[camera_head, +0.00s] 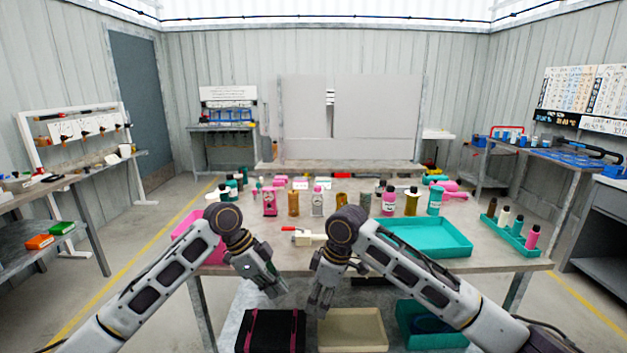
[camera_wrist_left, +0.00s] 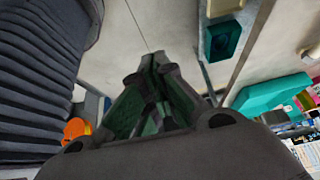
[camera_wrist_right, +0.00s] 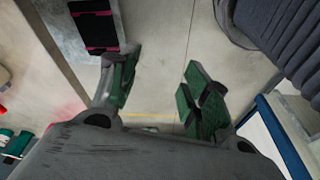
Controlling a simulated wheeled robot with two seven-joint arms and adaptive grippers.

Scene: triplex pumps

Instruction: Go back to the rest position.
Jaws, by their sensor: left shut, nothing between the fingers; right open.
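My left gripper (camera_head: 272,287) hangs in front of the table's near edge, pointing down, in the head view. In the left wrist view its green-padded fingers (camera_wrist_left: 155,70) meet, with nothing between them. My right gripper (camera_head: 320,305) hangs just to the right of it, also in front of the table edge and pointing down. In the right wrist view its fingers (camera_wrist_right: 160,92) are spread apart with bare floor between them. Both grippers are empty and apart from the objects on the table.
The table (camera_head: 285,262) holds several pumps and bottles, a teal tray (camera_head: 440,252), a pink tray (camera_head: 187,236) partly behind my left arm, and a teal bottle holder (camera_head: 508,236). Below stand a black crate with pink straps (camera_head: 270,330), a beige bin (camera_head: 352,330) and a teal bin (camera_head: 412,338).

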